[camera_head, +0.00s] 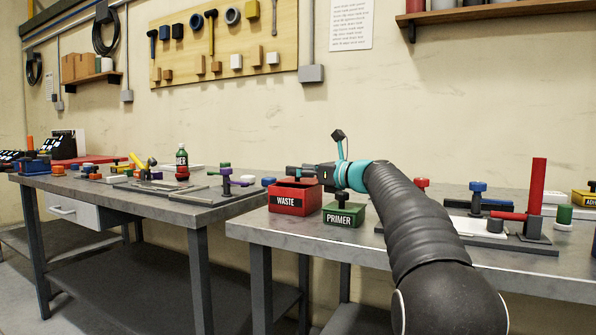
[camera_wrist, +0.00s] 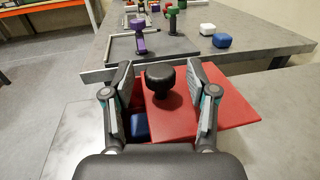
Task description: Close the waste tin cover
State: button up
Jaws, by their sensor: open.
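The red waste tin (camera_head: 290,201) with a white WASTE label stands near the left end of the right workbench. In the wrist view its flat red cover (camera_wrist: 215,113) has a round black knob (camera_wrist: 160,82) on top. The cover appears shifted to the right. A blue object (camera_wrist: 140,126) shows beside its left edge, seemingly inside the tin. My gripper (camera_wrist: 161,72) is open, with one finger on each side of the knob; I cannot tell whether they touch it. In the head view my gripper (camera_head: 303,174) is just above the tin.
A green PRIMER tin (camera_head: 343,217) with a black knob stands right beside the waste tin. My arm reaches over the right bench, where a red cylinder (camera_head: 536,187) stands upright. A gap separates it from the left bench (camera_head: 150,205), which holds many small parts.

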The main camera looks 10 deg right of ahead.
jog(key=v, duration=1)
jog(key=shift+s+d, duration=0.25)
jog(key=shift+s, duration=0.05)
jog(key=shift+c, duration=0.3)
